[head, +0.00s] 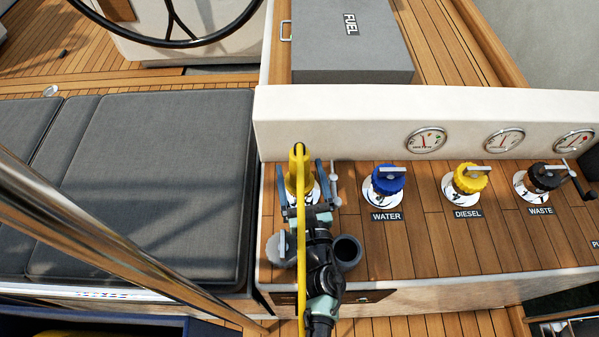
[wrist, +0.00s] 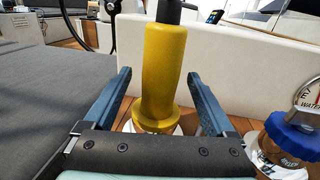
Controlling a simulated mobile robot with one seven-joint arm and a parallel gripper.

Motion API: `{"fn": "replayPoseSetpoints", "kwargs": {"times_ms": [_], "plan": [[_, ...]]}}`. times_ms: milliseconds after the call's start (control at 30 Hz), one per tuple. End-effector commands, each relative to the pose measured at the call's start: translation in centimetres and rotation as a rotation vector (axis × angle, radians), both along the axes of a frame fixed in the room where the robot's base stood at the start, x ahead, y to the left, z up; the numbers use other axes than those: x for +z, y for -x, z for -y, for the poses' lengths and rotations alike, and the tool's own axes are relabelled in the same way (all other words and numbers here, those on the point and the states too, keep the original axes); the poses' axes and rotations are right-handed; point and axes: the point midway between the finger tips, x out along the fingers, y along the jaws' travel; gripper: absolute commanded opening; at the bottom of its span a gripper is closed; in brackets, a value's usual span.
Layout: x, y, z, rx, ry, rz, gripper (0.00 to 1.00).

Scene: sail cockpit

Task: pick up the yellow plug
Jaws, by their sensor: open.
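The yellow plug (head: 299,165) stands upright in a round pale fitting on the wooden side deck, left of the blue WATER cap. A yellow cable (head: 301,245) runs from its top down across my arm. In the wrist view the plug (wrist: 161,70) is a thick yellow cylinder with a dark top, cut off by the upper edge. My gripper (head: 298,178) is open, with one blue finger on each side of the plug. In the wrist view my gripper (wrist: 159,76) shows a gap between each finger and the plug. The fitting's near side is partly hidden by my gripper.
The blue WATER cap (head: 384,180), yellow DIESEL cap (head: 470,178) and black WASTE cap (head: 543,178) stand to the right. A white wall with gauges (head: 340,120) rises behind. A grey cushion (head: 160,180) lies left. A dark round cup (head: 346,251) is beside my arm.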

Motion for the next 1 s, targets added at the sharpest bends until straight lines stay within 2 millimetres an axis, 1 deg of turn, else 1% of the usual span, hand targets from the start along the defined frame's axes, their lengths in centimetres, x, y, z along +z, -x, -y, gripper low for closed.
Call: {"fn": "replayPoseSetpoints", "kwargs": {"times_ms": [33,100,367,400,467,600,867,900,1000], "plan": [[0.01,-0.64,-0.07,0.000,0.000,0.001,0.90],[0.03,-1.14,-0.16,0.000,0.000,0.000,0.90],[-0.04,-1.36,-0.24,0.000,0.000,-0.001,0.90],[-0.03,-1.35,-0.23,0.000,0.000,-0.001,0.86],[-0.03,-1.35,-0.23,0.000,0.000,-0.001,0.76],[-0.02,-1.34,-0.22,0.000,0.000,-0.001,0.50],[-0.01,-1.33,-0.22,0.000,0.000,-0.001,0.04],[-0.01,-1.33,-0.22,0.000,0.000,0.000,0.00],[-0.01,-1.33,-0.22,0.000,0.000,0.000,0.00]]}}
